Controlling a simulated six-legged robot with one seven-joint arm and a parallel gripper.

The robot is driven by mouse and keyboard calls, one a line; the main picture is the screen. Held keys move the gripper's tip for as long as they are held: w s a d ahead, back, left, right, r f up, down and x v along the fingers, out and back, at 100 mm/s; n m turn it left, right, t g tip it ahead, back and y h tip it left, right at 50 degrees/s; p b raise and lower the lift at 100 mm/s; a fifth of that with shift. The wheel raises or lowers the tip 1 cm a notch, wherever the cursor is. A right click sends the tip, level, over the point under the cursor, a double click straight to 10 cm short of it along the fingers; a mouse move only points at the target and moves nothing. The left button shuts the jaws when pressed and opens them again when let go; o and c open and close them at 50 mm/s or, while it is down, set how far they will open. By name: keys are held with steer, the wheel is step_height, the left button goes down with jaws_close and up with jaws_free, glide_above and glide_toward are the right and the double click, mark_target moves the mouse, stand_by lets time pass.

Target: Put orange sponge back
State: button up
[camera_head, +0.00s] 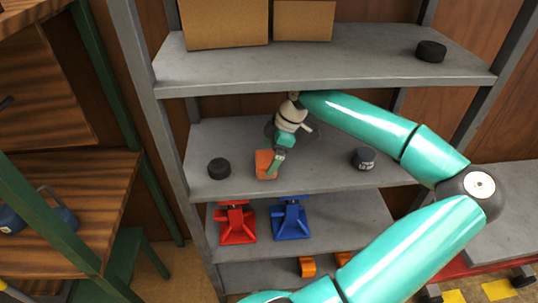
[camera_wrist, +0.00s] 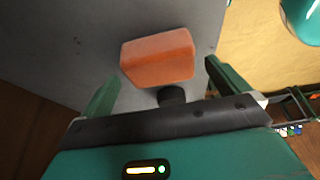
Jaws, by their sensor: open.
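The orange sponge (camera_head: 264,164) is a small block on the middle grey shelf (camera_head: 325,180), near its front edge. In the wrist view the sponge (camera_wrist: 158,58) lies on the grey surface just ahead of the fingertips, a little left of centre. My gripper (camera_head: 277,163) is at the sponge's right side in the head view. In the wrist view my gripper (camera_wrist: 160,82) has its two green fingers spread wide and nothing clamped between them. Whether a finger touches the sponge I cannot tell.
Black round pucks lie on the middle shelf to the left (camera_head: 219,168) and right (camera_head: 363,158). A red jack stand (camera_head: 237,223) and a blue one (camera_head: 290,219) stand on the shelf below. Orange blocks (camera_head: 307,266) sit on the lowest shelf.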

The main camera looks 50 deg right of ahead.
steer(key=s+d, duration=0.7)
steer(key=s, duration=0.2)
steer(key=shift+d+r, duration=0.15)
steer(key=shift+d, duration=0.25)
steer(key=shift+s, duration=0.15)
